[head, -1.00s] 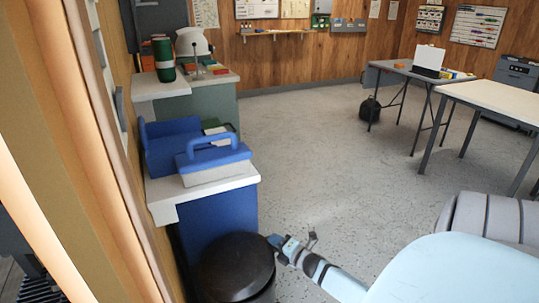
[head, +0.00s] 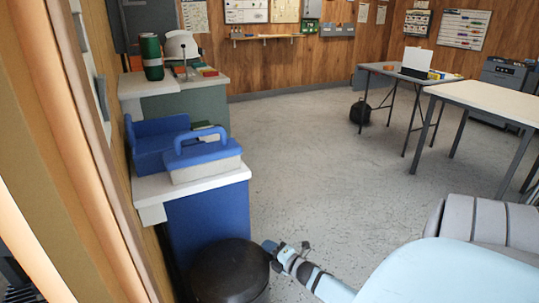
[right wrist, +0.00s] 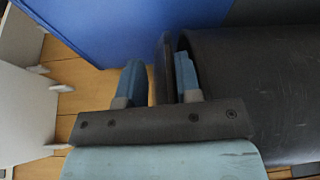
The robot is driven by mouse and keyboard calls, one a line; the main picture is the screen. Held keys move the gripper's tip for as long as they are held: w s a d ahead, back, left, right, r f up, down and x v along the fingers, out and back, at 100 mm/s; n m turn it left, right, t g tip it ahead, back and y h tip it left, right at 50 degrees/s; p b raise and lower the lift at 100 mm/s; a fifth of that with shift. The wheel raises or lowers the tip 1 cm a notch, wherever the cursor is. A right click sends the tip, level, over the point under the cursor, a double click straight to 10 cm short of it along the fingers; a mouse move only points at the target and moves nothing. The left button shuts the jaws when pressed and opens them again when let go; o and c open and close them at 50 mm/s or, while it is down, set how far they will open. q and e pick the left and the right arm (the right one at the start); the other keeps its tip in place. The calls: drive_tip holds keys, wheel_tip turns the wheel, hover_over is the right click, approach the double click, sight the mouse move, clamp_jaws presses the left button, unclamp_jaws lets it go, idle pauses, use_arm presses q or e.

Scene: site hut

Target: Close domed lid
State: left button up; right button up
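A black bin with a domed lid (head: 228,268) stands at the bottom of the head view, in front of the blue cabinet. The lid looks down or nearly down on the bin. My right gripper (head: 270,247) is at the lid's right edge. In the right wrist view, its two blue fingers (right wrist: 158,82) stand apart, with a thin dark rim (right wrist: 163,60) between them. The large dark curved bin body (right wrist: 255,85) lies right of that rim, partly behind the right finger. I cannot tell whether the fingers touch the rim. My left gripper is not in view.
The blue cabinet (head: 210,220) behind the bin carries a blue-handled toolbox (head: 205,165) and a blue tray (head: 150,150). A wooden post (head: 60,120) rises close on the left. The grey floor (head: 310,150) right of the cabinet is clear up to the tables (head: 490,98).

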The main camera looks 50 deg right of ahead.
use_arm(q)
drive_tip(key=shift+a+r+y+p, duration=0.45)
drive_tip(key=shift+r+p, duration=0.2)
drive_tip(key=shift+p, duration=1.1)
use_arm(e)
drive_tip(key=s, duration=1.3)
drive_tip(key=shift+s+a+r, duration=0.35)
drive_tip(key=shift+a, duration=0.05)
